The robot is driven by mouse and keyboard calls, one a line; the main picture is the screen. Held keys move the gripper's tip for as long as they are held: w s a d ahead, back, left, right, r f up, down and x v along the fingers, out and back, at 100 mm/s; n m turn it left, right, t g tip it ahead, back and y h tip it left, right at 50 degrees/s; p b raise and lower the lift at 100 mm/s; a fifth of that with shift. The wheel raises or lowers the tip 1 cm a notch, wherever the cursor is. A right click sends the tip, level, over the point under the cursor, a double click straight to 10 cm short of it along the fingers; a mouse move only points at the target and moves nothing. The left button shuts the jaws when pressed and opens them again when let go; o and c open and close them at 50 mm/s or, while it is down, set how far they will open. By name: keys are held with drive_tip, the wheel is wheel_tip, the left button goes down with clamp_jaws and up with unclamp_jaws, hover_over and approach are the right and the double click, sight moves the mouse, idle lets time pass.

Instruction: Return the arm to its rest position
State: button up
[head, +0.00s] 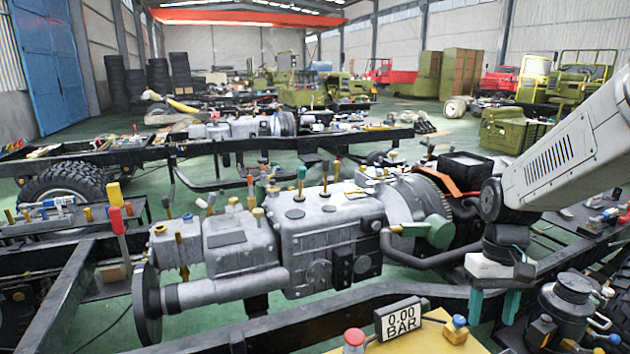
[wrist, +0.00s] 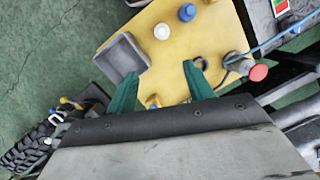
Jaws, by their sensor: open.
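My arm reaches in from the right edge of the head view, with its pale grey link raised and the wrist hanging down. My gripper (head: 493,305) points downward at the lower right, its two teal fingers apart with nothing visible between them. In the wrist view the fingers (wrist: 160,78) also stand apart, over a yellow panel (wrist: 168,82). I cannot tell the exact height of the fingertips above what lies below. The display of a gauge (head: 402,318) reads 0.00 BAR, left of the gripper.
A large grey gearbox (head: 300,235) lies across the chassis frame left of my gripper. A dark cylindrical part (head: 570,300) stands close on its right. The panel carries a red knob (head: 354,338) and a blue knob (head: 459,321). Open green floor (wrist: 50,45) shows in the wrist view.

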drive_tip(key=s+a+r+t, duration=0.2)
drive_tip(key=s+r, duration=0.3)
drive_tip(key=s, duration=0.4)
drive_tip(key=s+a+r+t, duration=0.1)
drive_tip(key=s+a+r, duration=0.3)
drive_tip(key=s, duration=0.5)
drive_tip(key=shift+s+r+t, duration=0.2)
drive_tip(key=shift+r+t, duration=0.2)
drive_tip(key=shift+r, duration=0.35)
